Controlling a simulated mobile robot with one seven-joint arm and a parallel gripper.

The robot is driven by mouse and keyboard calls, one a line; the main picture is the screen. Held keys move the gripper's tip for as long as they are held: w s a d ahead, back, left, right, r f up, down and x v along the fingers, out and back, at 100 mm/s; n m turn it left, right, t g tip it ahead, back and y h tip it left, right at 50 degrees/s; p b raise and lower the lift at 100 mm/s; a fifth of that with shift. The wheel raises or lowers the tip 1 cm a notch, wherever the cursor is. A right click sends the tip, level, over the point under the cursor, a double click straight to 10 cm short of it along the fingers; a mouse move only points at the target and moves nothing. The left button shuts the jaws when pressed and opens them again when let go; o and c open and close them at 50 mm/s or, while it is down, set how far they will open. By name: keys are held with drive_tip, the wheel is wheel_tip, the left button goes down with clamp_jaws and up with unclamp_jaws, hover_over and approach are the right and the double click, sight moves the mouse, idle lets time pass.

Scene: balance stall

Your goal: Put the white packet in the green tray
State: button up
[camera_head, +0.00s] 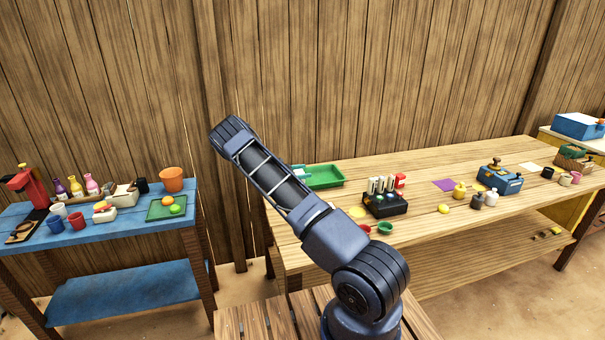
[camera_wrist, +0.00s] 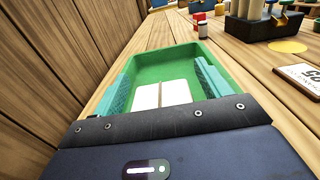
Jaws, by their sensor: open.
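The green tray (camera_head: 326,176) stands at the left end of the long wooden table, partly hidden behind my arm. In the wrist view the tray (camera_wrist: 180,54) lies straight ahead under my gripper (camera_wrist: 164,76). The gripper's two teal fingers are wide apart, with nothing gripped. The white packet (camera_wrist: 148,97), with a tan stripe across its middle, shows between the fingers and appears to lie on the tray's floor. Its near edge is hidden by the gripper body. There seems to be a gap between the packet and each finger.
A card (camera_wrist: 301,78) lies on the table to the right. The plank wall (camera_wrist: 50,50) runs close along the left. A blue table (camera_head: 110,222) stands farther left.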

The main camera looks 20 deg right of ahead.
drive_tip(key=a, duration=1.1)
drive_tip(key=shift+a+r, duration=0.15)
drive_tip(key=shift+a, duration=0.2)
drive_tip(key=s+d+r+m+g+y, duration=0.1)
drive_tip(key=s+d+r+m+y, duration=0.25)
drive_tip(key=s+r, duration=0.5)
drive_tip(key=s+d+r+m+y, duration=0.2)
drive_tip(key=s+r+m+y, duration=0.25)
drive_tip(key=s+r, duration=0.45)
drive_tip(key=s+d+r+m+g+y, duration=0.1)
drive_tip(key=s+d+r+m+y, duration=0.25)
drive_tip(key=s+r, duration=0.5)
drive_tip(key=s+a+r+m+t+y, duration=0.2)
drive_tip(key=s+r, duration=0.1)
drive_tip(key=s, duration=0.7)
drive_tip(key=s+a+r+m+t+y, duration=0.2)
drive_tip(key=s+r, duration=0.1)
drive_tip(key=s, duration=0.7)
drive_tip(key=s+a+r+m+t+y, duration=0.2)
drive_tip(key=s, duration=0.8)
drive_tip(key=shift+r+t, duration=0.3)
drive_tip(key=shift+r, duration=0.1)
